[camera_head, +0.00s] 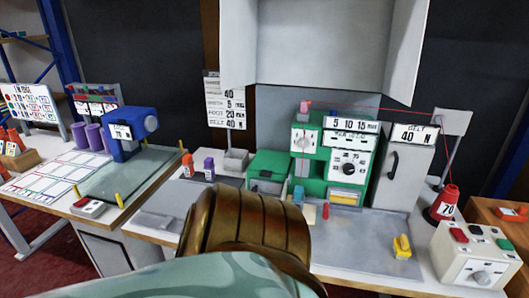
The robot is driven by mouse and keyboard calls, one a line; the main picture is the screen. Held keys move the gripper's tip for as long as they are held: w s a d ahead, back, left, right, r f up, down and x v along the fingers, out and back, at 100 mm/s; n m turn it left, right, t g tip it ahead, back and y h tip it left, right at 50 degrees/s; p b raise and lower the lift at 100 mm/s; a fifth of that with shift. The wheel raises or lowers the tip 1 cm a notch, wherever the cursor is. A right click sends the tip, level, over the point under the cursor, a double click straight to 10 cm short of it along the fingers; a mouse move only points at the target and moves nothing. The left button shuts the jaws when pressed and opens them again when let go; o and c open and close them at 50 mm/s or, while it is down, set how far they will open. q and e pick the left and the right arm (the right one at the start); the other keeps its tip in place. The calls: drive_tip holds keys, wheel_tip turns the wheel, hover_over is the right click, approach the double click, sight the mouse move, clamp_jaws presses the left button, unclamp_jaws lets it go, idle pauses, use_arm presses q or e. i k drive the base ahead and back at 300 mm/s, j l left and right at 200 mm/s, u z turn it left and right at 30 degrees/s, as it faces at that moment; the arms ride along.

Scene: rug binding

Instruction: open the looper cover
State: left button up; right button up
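The green binding machine (310,150) stands at the back of the middle table. A green box-shaped part with a black handle (267,174) sits at its left end, and its front looks shut. No label marks it as the looper cover, so I cannot tell for certain that it is. A bronze, ribbed part of my arm fills the bottom middle and hides the table in front of the machine. No fingertips of either gripper show.
A pink thread runs from the machine to a red cone (446,203) marked 70. A grey cabinet (401,160) stands right of the machine, and a white button box (471,256) at front right. A yellow block (402,246) lies on the metal plate. A blue machine (128,130) stands left.

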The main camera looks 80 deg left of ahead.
sight(268, 161)
drive_tip(key=u, duration=2.6)
